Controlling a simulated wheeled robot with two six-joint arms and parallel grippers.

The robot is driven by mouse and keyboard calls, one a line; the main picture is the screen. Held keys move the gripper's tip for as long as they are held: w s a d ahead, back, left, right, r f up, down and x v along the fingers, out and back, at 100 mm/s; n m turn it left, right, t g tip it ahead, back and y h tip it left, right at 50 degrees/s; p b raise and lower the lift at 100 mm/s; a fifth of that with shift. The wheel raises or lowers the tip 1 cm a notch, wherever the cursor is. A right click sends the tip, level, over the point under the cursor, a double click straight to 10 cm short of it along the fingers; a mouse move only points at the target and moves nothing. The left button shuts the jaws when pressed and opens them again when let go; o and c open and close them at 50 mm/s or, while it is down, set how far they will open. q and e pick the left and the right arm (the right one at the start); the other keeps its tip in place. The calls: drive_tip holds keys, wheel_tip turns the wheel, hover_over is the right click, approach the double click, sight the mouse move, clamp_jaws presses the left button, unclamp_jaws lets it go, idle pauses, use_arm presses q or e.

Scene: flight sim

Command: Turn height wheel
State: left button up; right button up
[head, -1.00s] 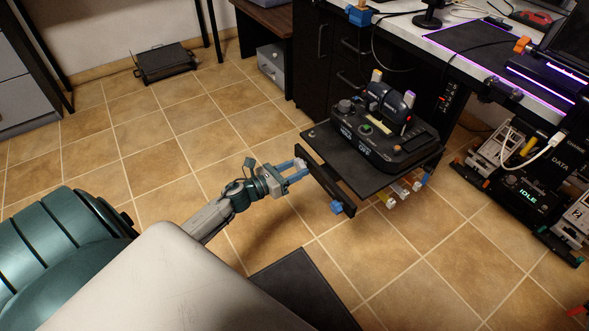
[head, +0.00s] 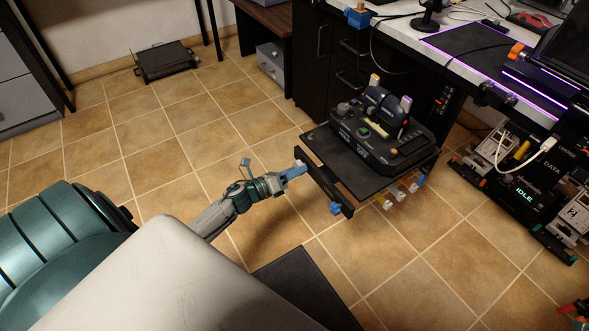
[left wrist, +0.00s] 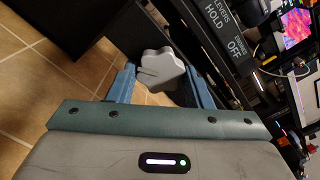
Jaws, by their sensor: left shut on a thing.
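A pale grey lobed wheel (left wrist: 160,70) sits between the blue fingers of my left gripper in the left wrist view. In the head view my left gripper (head: 298,169) reaches the left end of the black front bar (head: 325,185) of the throttle stand. It is shut on the grey wheel, which is mostly covered by the fingers there. A blue knob (head: 335,208) is at the bar's other end. My right gripper cannot be made out.
A black throttle unit (head: 380,135) stands on the dark stand plate (head: 345,170). Small coloured knobs (head: 400,194) hang at its right edge. A desk (head: 400,20) is behind.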

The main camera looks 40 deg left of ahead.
use_arm(q)
drive_tip(key=shift+w+r+n, duration=0.1)
drive_tip(key=shift+r+n, duration=0.2)
drive_tip(key=o, duration=1)
drive_tip(key=shift+f, duration=0.1)
drive_tip(key=p+v, duration=0.1)
drive_tip(key=v, duration=1)
